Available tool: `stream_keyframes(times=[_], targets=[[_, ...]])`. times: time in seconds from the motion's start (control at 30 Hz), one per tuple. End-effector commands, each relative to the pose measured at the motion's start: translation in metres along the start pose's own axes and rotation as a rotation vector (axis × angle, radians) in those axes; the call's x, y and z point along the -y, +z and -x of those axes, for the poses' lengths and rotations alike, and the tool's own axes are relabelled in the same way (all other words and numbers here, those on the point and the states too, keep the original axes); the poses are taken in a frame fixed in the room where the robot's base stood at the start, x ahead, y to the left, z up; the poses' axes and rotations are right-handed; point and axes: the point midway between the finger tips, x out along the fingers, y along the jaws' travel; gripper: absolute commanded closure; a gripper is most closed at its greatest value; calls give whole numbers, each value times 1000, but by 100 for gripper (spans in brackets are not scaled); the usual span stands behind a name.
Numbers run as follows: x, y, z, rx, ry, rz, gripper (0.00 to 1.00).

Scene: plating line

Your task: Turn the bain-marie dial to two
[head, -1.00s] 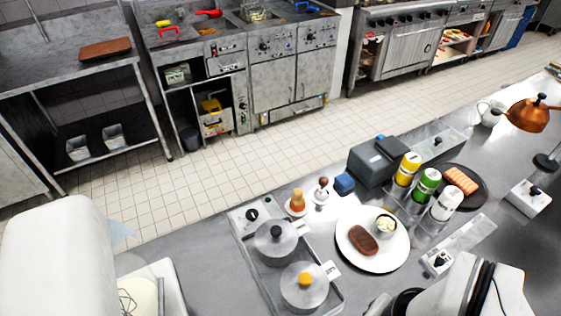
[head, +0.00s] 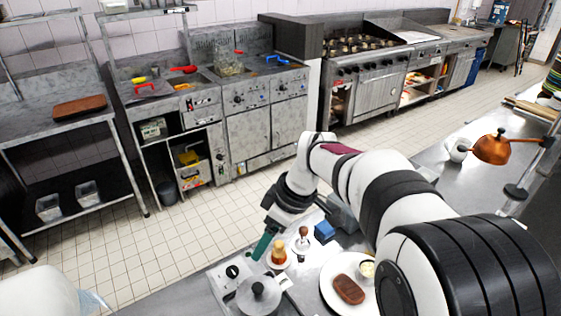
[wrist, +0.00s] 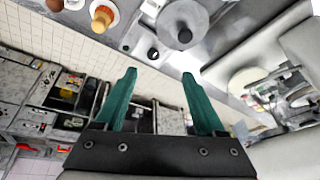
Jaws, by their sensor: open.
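The bain-marie (head: 216,292) stands on the steel counter at bottom centre of the head view, cut off by the lower edge. Its black dial (head: 232,271) sits on a pale panel at the far left corner, beside a lidded pot (head: 258,294). In the wrist view the dial (wrist: 152,53) lies just beyond the fingertips, next to the pot lid (wrist: 182,20). The dial's setting is too small to read. My gripper (head: 260,252) has teal fingers, open and empty, above and slightly right of the dial in the head view. Both fingers show apart in the wrist view (wrist: 158,76).
A blue block (head: 324,231) and a plate (head: 330,273) with browned meat are to the right. My arm hides much of the right counter.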

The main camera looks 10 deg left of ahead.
Motion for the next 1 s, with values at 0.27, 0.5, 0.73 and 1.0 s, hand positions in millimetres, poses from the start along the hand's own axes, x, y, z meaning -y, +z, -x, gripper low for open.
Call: stream_keyframes(times=[0.27,0.5,0.73,1.0], targets=[[-16,-30,-50,-27,-10,248,28],[-15,-31,-122,-24,-11,245,28],[-15,-32,-171,-25,-8,244,28],[-15,-33,-185,-26,-6,244,28]])
